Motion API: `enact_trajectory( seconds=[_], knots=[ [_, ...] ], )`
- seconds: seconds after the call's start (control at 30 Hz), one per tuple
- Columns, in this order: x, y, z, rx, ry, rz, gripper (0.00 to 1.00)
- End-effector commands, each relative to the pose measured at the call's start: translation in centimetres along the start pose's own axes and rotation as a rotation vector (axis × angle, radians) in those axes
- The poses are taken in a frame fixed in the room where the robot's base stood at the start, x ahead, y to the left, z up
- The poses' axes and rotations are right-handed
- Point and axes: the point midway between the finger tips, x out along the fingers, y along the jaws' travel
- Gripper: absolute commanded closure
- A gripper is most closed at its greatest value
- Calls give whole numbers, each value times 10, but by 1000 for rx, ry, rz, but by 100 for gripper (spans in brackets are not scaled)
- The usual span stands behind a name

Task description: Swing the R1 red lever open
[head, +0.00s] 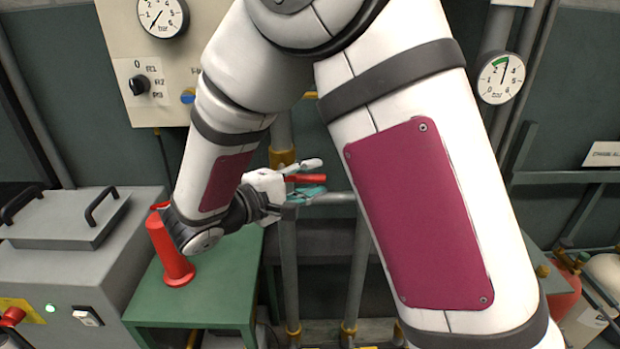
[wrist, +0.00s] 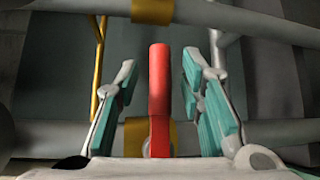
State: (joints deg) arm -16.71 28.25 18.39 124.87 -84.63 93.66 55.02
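The red lever (wrist: 159,90) stands upright in the middle of the wrist view, on a pipe with a brass-coloured fitting (wrist: 136,137). My gripper (wrist: 161,66) is open, with one teal-padded finger on each side of the lever. A gap shows between the lever and each finger, so neither appears to touch it. In the head view the red lever (head: 306,178) shows between the fingers of my gripper (head: 319,178), in front of the pipes. The R1 label is not readable, and my arm hides part of the panel and pipework.
A red cone-shaped object (head: 170,252) stands on a green table (head: 205,291) close to my wrist. A panel (head: 113,62) with a selector knob (head: 140,85) and a gauge (head: 162,16) is behind. Another gauge (head: 501,78) is at right. A grey machine (head: 110,262) is at left.

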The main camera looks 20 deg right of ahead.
Motion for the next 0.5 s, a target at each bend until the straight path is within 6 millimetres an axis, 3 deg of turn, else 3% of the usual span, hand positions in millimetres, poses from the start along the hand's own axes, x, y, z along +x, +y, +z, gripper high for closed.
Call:
enact_trajectory(
  seconds=[0.3,0.47,0.5],
  knots=[
    [3,0,0,0,0,0,64],
    [3,0,0,0,0,0,98],
    [3,0,0,0,0,0,100]
  ],
)
